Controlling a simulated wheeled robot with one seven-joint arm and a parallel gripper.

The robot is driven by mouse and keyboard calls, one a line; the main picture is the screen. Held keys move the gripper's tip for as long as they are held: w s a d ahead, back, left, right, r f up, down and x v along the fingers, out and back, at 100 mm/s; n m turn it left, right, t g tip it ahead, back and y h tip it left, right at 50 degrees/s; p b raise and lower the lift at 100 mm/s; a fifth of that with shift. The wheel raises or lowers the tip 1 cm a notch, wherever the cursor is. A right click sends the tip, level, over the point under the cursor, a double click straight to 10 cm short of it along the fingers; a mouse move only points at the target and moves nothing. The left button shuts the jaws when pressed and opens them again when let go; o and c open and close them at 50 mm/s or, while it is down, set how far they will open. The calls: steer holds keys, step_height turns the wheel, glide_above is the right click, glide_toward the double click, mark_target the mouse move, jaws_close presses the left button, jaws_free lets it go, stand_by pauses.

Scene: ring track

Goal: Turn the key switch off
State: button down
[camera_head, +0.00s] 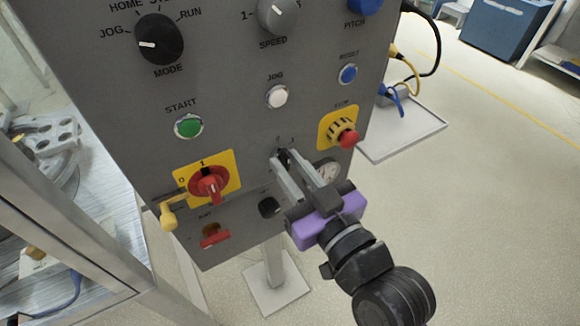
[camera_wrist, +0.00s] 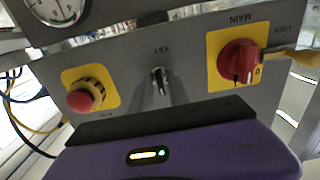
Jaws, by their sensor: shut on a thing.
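The key switch (camera_head: 283,155) is on the grey control panel (camera_head: 225,118), left of the yellow-backed stop button. In the head view my gripper (camera_head: 286,162) reaches it from the lower right, and its two fingertips are shut on the key. The fingers hide most of the key. In the wrist view the key switch (camera_wrist: 159,76) shows as a dark upright shape under an upside-down label, at the end of my gripper (camera_wrist: 159,92). The key's exact angle against the 0 and 1 marks is hard to read.
The red emergency stop (camera_head: 347,137) and a round gauge (camera_head: 327,172) sit right of my fingers. The red main rotary switch (camera_head: 209,184) with a yellow lock tag is at left. A green start button (camera_head: 188,126) is above it. Open floor lies at right.

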stand_by(0.3)
steer(key=c, duration=1.5)
jaws_free()
steer(key=shift+c, duration=0.2)
steer(key=v, duration=0.7)
steer(key=shift+s+d+b, duration=0.25)
steer(key=shift+s+b, duration=0.1)
steer(key=shift+b, duration=0.1)
